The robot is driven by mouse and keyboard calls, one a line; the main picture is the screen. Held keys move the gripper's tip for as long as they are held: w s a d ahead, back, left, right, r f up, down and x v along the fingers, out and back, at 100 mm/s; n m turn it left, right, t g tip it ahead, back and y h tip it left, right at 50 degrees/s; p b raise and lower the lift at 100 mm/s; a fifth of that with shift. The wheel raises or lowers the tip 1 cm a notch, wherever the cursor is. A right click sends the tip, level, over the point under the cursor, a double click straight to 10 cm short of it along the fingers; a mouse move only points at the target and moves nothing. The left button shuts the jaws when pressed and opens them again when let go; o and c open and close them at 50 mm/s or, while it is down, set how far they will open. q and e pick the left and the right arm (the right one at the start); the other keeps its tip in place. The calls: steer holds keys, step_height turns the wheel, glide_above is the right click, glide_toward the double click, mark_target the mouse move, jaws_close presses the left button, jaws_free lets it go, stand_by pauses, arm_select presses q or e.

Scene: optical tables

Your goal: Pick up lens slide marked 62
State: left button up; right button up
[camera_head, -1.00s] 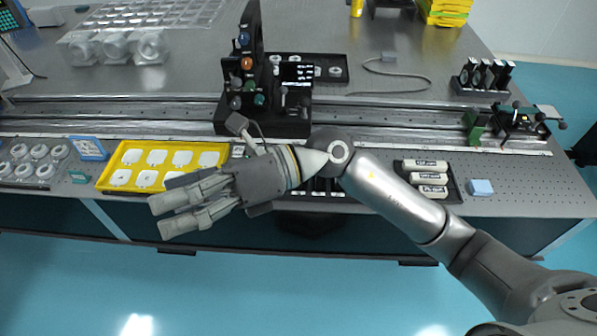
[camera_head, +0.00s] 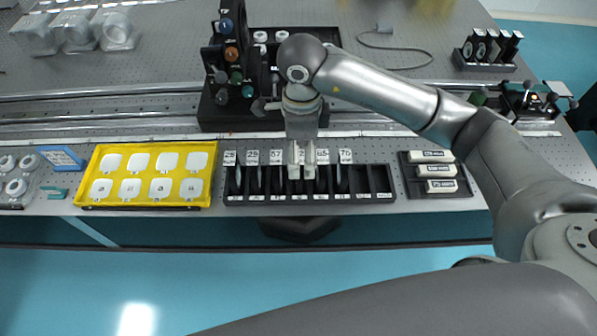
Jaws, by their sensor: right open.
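A black slotted rack (camera_head: 379,198) holds several dark, disc-shaped lens slides standing upright, with small white number labels along its back; some slots at its right end are empty. A slide (camera_head: 342,178) near the label 75 stands just right of my right gripper. I cannot make out the label 62; the labels are small and my gripper hides part of the rack's middle. My right gripper (camera_head: 301,174) points down over the middle of the rack, open, with its fingertips at the slide tops. I cannot tell whether a slide is between the fingers. My left gripper is not in view.
A yellow tray (camera_head: 148,204) of white pieces lies left of the rack. A black post assembly (camera_head: 221,117) and metal rails stand close behind. The table's front edge is just before the rack.

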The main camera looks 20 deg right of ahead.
mark_target(299, 185)
steer(key=shift+w+f, duration=0.1)
steer(key=shift+f, duration=0.7)
step_height(299, 185, down, 4)
steer(key=shift+a+f+p, duration=0.15)
steer(key=shift+p, duration=0.9)
steer(key=shift+w+f, duration=0.1)
steer(key=shift+f, duration=0.4)
steer(key=c, duration=0.5)
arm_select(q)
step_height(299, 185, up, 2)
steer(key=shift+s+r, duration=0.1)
arm_select(e)
steer(key=c, duration=0.7)
